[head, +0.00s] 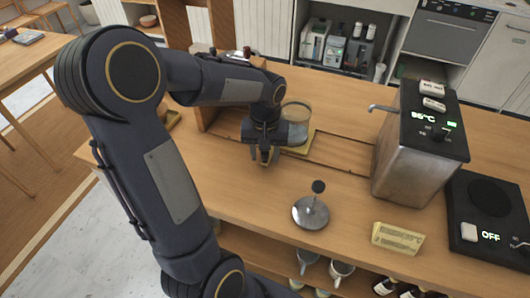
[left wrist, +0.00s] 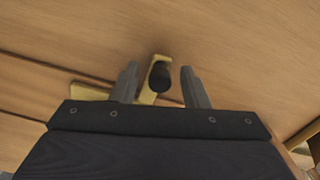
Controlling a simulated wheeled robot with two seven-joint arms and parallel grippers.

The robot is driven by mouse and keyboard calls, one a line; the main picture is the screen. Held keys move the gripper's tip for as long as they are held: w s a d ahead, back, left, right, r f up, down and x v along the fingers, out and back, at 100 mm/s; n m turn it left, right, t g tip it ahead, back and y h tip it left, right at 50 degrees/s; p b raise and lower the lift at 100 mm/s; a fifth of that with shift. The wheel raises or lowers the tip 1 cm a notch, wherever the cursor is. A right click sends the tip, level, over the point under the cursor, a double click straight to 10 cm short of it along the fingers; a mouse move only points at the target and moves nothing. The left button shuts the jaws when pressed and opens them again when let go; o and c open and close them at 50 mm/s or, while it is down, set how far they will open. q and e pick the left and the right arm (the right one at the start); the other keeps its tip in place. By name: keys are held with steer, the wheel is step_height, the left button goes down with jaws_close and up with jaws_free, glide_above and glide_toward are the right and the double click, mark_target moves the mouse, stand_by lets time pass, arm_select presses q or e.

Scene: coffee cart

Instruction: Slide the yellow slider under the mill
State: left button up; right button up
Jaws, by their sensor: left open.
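The yellow slider (head: 298,149) lies on the wooden counter, partly hidden by my left gripper (head: 264,158). A clear glass vessel (head: 297,112) stands over the slider, just right of the gripper. In the left wrist view the yellow slider (left wrist: 147,96) has an upright dark knob (left wrist: 160,77) between the two fingers of my left gripper (left wrist: 159,69). The fingers are open, with a gap on both sides of the knob. The mill is not clearly seen; a wooden upright (head: 205,112) behind my left arm may be part of it. My right gripper is not in view.
A steel boiler box (head: 408,155) and a black scale (head: 490,220) stand to the right. A yellow sign (head: 398,238) sits near the front edge. A groove runs along the counter.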

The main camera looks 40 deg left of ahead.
arm_select(q)
jaws_close()
stand_by(0.3)
steer(key=shift+a, duration=0.1)
